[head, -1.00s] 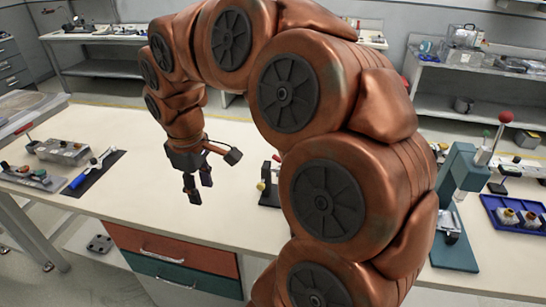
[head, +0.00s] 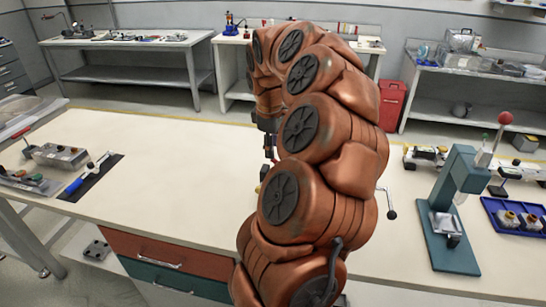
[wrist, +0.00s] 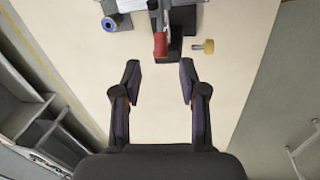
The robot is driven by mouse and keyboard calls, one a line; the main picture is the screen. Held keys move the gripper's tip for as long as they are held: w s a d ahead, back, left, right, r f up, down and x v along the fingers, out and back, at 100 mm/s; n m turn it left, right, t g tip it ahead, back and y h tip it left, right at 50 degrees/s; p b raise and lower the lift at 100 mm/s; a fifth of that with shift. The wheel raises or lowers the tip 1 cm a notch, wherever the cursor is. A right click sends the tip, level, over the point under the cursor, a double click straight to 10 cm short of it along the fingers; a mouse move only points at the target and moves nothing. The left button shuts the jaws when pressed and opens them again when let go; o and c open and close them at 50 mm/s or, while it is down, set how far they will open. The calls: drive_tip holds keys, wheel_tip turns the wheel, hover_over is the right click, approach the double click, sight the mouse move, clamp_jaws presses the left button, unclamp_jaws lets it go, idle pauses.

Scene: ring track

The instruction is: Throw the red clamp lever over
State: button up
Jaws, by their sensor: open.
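The red clamp lever (wrist: 160,44) shows in the wrist view at top centre, on a dark fixture (wrist: 173,52) on the pale bench top. My gripper (wrist: 159,82) is open and empty. Its two dark fingers stand apart below the red lever in the picture, and the lever lies just beyond the gap between the tips. In the head view my gripper (head: 269,154) hangs over the bench, partly hidden by my arm. My arm hides the clamp lever there.
A brass knob (wrist: 208,46) sits right of the lever, and a blue-centred round part (wrist: 109,24) is at upper left. In the head view a green press (head: 455,205) and a blue tray (head: 515,215) stand at right. The bench's left middle is clear.

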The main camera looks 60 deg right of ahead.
drive_tip(key=f, duration=0.5)
drive_tip(key=shift+w+d+p, duration=0.1)
drive_tip(key=shift+d+p, duration=0.25)
drive_tip(key=shift+r, duration=0.1)
drive_tip(key=shift+c, duration=0.3)
clamp_jaws()
